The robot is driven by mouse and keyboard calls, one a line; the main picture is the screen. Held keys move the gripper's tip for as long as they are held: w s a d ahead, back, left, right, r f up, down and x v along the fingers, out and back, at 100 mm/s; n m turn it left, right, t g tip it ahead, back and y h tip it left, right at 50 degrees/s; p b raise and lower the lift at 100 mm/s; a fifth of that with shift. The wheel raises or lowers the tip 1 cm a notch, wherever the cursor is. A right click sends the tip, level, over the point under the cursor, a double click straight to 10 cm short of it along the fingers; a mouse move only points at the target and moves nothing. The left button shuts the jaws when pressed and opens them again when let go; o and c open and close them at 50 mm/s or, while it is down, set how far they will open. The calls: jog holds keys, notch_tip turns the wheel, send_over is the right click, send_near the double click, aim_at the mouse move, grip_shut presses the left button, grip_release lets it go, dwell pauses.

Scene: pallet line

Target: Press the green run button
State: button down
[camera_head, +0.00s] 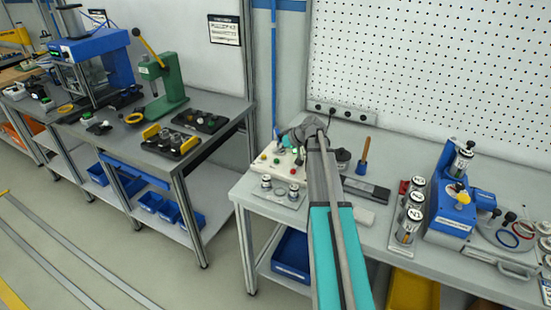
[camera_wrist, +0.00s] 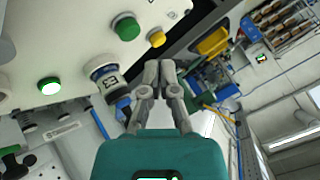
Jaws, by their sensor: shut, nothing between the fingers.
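A pale control box (camera_head: 291,176) with coloured buttons stands at the left end of the right bench. A domed green button (camera_wrist: 127,27) shows on its face in the wrist view, beside a smaller yellow button (camera_wrist: 157,38). A lit green lamp (camera_wrist: 49,87) is further left on the same face. My gripper (camera_wrist: 164,66) is shut and empty, its tips below the yellow button in the picture and apart from the green one. In the head view, my gripper is by the back of the box, partly hidden by my wrist. Contact with the panel cannot be told.
A round blue-and-grey part (camera_wrist: 106,76) lies between the lamp and my fingers. Two metal cylinders stand before the box. A wooden-handled tool (camera_head: 362,156) and a dark tray (camera_head: 366,190) are to its right. A blue press station (camera_head: 451,205) stands further right.

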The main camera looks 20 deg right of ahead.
aim_at(276, 161)
jog(key=shift+r+p, duration=1.4)
jog(key=shift+r, duration=0.3)
jog(key=shift+a, duration=0.1)
jog(key=shift+s+a+f, duration=0.15)
jog(key=shift+a, duration=0.15)
jog(key=s+a+f+g, duration=0.1)
jog(key=s+a, duration=0.2)
jog(key=a, duration=0.2)
jog(key=s+a+f+g+h, duration=0.1)
jog(key=s+a, duration=0.3)
jog(key=a, duration=0.1)
jog(key=s+a+f+g+h, duration=0.1)
jog(key=s+a+g, duration=0.1)
jog(key=s+a, duration=0.2)
jog(key=shift+s+a+f, duration=0.1)
jog(key=shift+a+f, duration=0.3)
jog(key=shift+a, duration=0.05)
jog(key=s+a+g+h, duration=0.1)
jog(key=s+a+h, duration=0.1)
jog(key=s+a, duration=0.2)
jog(key=s+a+f+g+h, duration=0.1)
jog(key=s+a, duration=0.3)
jog(key=s, duration=0.6)
jog(key=shift+f+g+h, duration=0.3)
jog(key=shift+h, duration=0.4)
